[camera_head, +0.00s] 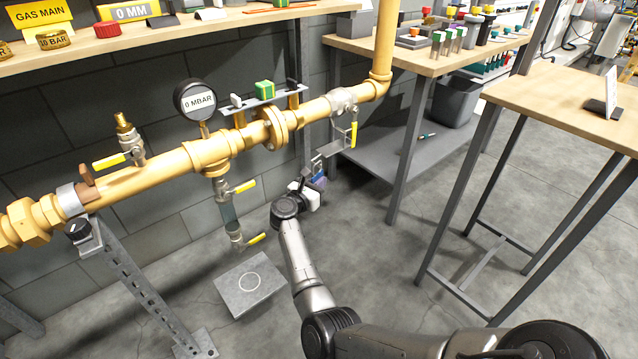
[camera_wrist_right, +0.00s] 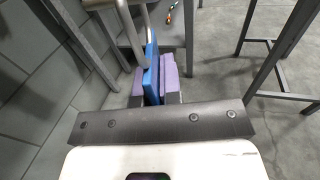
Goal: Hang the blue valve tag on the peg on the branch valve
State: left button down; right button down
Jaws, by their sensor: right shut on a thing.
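My right gripper (camera_head: 319,178) is below the right end of the yellow pipe. It is shut on the blue valve tag (camera_wrist_right: 152,72), which stands edge-on between the purple finger pads in the right wrist view. Only a small blue patch of the tag (camera_head: 320,181) shows in the head view. Just above the gripper is a grey flat bracket (camera_head: 329,150), under a grey valve (camera_head: 343,100) with a yellow handle (camera_head: 354,134). I cannot make out the peg clearly, nor whether the tag touches anything there. My left gripper is not in view.
A yellow pipe (camera_head: 150,172) runs along the wall with a gauge (camera_head: 196,101) and a drop leg with yellow-handled valves (camera_head: 240,188). A workbench (camera_head: 440,55) stands behind, with a grey bin (camera_head: 455,100) on its shelf. Another table (camera_head: 560,100) is at right. Floor between is clear.

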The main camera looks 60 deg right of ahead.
jog(key=c, duration=1.8)
grip_release()
jog(key=o, duration=0.6)
jog(key=shift+a, duration=0.1)
jog(key=shift+a+r+p, duration=0.1)
jog(key=shift+a+p, duration=0.2)
jog(key=shift+w+a+p, duration=0.2)
jog(key=shift+a+p, duration=1)
jog(key=shift+a, duration=2.05)
jog(key=shift+w+a+p, duration=0.2)
jog(key=shift+a+p, duration=0.95)
jog(key=shift+a, duration=2.1)
